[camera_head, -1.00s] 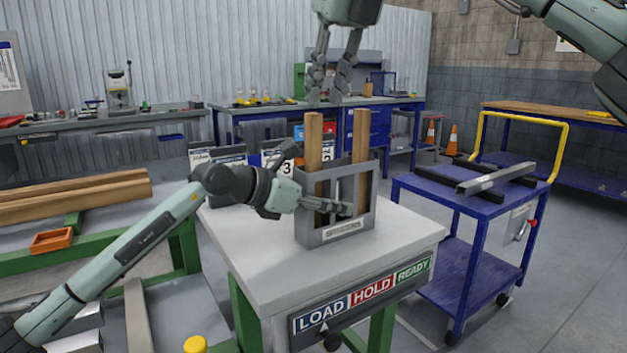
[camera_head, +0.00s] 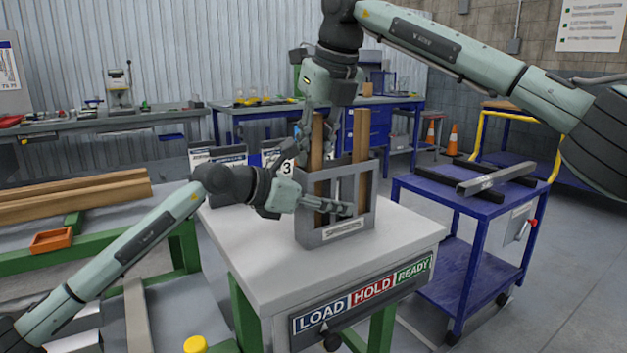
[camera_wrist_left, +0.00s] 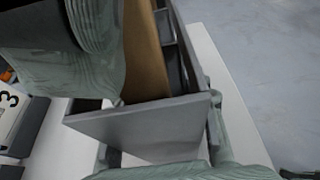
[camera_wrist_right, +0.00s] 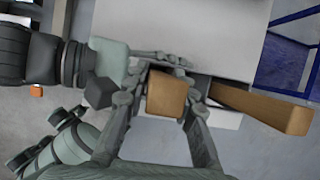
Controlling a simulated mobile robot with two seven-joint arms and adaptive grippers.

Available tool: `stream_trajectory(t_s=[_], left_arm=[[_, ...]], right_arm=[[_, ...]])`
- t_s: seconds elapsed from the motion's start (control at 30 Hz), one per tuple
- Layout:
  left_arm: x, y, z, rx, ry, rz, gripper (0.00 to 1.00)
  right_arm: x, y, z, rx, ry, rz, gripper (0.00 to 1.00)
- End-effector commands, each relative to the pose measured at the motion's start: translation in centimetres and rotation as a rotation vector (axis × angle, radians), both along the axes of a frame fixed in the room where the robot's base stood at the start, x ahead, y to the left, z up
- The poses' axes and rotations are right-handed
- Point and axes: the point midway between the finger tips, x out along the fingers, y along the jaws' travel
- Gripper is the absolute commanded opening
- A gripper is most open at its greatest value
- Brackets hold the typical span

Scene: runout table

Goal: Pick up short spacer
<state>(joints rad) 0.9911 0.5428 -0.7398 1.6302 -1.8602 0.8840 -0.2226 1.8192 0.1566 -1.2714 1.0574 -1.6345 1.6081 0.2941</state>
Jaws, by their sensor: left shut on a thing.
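A grey spacer rack (camera_head: 309,235) stands on the white-topped table, with two upright wooden spacers in it. My right gripper (camera_head: 316,150) is lowered from above at the left spacer. In the right wrist view its open fingers (camera_wrist_right: 162,98) lie either side of that spacer's end (camera_wrist_right: 167,92); the other spacer (camera_wrist_right: 265,108) is to the right. My left gripper (camera_head: 335,207) is shut on the rack at its front; the rack wall (camera_wrist_left: 150,125) shows in the left wrist view.
The table's bare top (camera_head: 270,265) is clear in front of the rack. Numbered card holders (camera_head: 225,157) stand behind it on the left. A blue cart (camera_head: 450,195) with dark bars is to the right. Long timbers (camera_head: 75,195) lie at the left.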

Motion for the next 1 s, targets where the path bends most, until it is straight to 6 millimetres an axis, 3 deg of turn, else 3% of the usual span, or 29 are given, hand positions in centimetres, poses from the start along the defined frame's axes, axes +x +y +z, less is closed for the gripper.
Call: stream_trajectory(t_s=[0.1,0.33,0.77,1.0], left_arm=[[0.0,0.0,0.0,0.000,0.000,0.000,0.08],[0.0,0.0,0.0,0.000,0.000,0.000,0.08],[0.0,0.0,0.0,0.000,0.000,0.000,0.08],[0.0,0.0,0.0,0.000,0.000,0.000,0.08]], right_arm=[[0.0,0.0,0.1,0.000,0.000,0.000,0.26],[0.0,0.0,0.1,0.000,0.000,0.000,0.00],[0.0,0.0,0.6,0.001,-0.001,-0.001,0.00],[0.0,0.1,4.8,0.003,-0.004,-0.001,0.00]])
